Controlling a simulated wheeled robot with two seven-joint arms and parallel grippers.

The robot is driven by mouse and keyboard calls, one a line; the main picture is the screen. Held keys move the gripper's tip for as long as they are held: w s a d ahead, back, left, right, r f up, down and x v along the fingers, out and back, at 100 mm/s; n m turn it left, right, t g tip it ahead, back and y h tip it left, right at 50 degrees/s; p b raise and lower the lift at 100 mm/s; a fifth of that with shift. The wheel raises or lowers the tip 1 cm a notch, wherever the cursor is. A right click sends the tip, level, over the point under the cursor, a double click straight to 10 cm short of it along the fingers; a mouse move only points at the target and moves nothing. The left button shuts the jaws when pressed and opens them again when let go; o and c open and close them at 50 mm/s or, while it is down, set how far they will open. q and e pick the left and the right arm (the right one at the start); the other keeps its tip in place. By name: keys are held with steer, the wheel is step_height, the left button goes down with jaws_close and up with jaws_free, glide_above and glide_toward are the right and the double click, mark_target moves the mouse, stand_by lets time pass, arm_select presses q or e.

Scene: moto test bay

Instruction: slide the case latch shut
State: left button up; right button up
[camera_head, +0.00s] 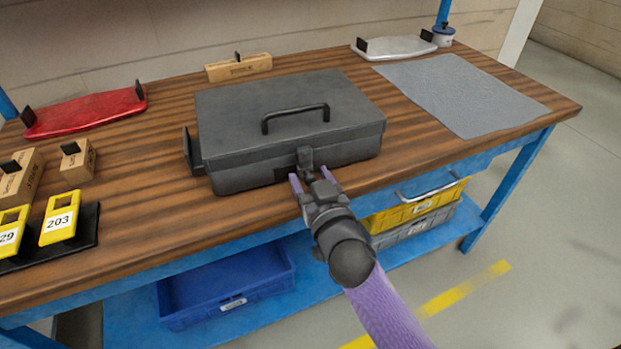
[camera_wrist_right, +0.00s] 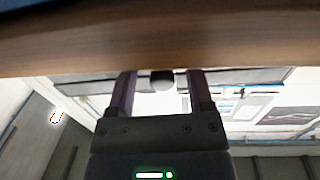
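The dark grey case (camera_head: 290,120) lies on the wooden workbench with its lid down and its black handle (camera_head: 295,115) on top. The latch (camera_head: 305,158) is a small dark piece at the middle of the case's front. My right gripper (camera_head: 312,180) is at the case's front, just before and below the latch. Its two purple fingers are apart. In the right wrist view, a dark block, probably the latch (camera_wrist_right: 162,80), shows between the open fingers (camera_wrist_right: 160,85); I cannot tell whether they touch it. My left gripper is not in view.
A grey mat (camera_head: 460,92) lies right. Blue (camera_head: 228,285) and yellow (camera_head: 412,208) bins sit below. The bench's front edge is close to my gripper.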

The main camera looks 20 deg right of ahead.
steer(key=shift+s, duration=0.2)
arm_select(q)
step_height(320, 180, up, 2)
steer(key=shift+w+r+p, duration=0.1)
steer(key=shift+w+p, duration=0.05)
steer(key=shift+p, duration=1)
arm_select(e)
steer(key=s, duration=0.9)
steer(key=shift+s+a, duration=0.2)
steer(key=shift+s, duration=0.05)
